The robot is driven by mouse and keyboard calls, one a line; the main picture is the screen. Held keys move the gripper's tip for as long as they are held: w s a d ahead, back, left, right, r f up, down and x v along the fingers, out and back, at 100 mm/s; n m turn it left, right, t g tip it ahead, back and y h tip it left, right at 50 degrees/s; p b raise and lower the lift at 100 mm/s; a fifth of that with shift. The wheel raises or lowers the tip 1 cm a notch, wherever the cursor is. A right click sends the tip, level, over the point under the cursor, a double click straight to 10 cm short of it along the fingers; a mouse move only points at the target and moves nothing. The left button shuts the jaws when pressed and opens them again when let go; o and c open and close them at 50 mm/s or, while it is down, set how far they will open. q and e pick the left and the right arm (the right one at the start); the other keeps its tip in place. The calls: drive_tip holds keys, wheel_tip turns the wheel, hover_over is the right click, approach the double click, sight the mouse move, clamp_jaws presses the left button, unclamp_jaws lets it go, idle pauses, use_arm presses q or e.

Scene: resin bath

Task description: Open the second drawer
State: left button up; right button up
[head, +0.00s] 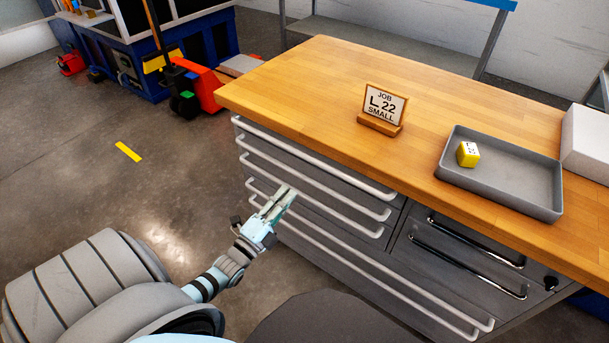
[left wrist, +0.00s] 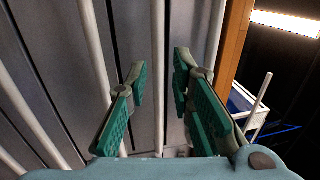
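The grey cabinet's left column has several drawers with long pale bar handles. The second drawer's handle (head: 340,191) is second below the wooden top, and its drawer looks closed flush. My left gripper (head: 286,194) is in front of the drawer fronts. In the left wrist view the left gripper (left wrist: 160,82) is open, with one green-padded finger on each side of a pale vertical bar (left wrist: 158,50). Counting from the wooden edge, this bar looks like the second handle. The fingers appear apart from it; whether the bar lies at fingertip depth I cannot tell. My right gripper is not in view.
The wooden worktop (head: 300,85) carries a job sign (head: 384,106), a grey tray (head: 540,208) with a yellow block (head: 468,154), and a white box (head: 588,145). Smaller drawers with dark handles (head: 470,265) sit right of the column.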

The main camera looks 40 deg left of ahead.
sight(304, 175)
use_arm(q)
drive_tip(key=b+x, duration=0.1)
drive_tip(key=x, duration=0.7)
drive_tip(key=shift+w+f+b, duration=0.2)
drive_tip(key=shift+b, duration=0.2)
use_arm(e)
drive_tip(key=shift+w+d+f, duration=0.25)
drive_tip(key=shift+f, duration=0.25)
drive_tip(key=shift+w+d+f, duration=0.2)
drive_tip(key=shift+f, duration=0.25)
use_arm(q)
drive_tip(key=shift+c, duration=0.5)
clamp_jaws()
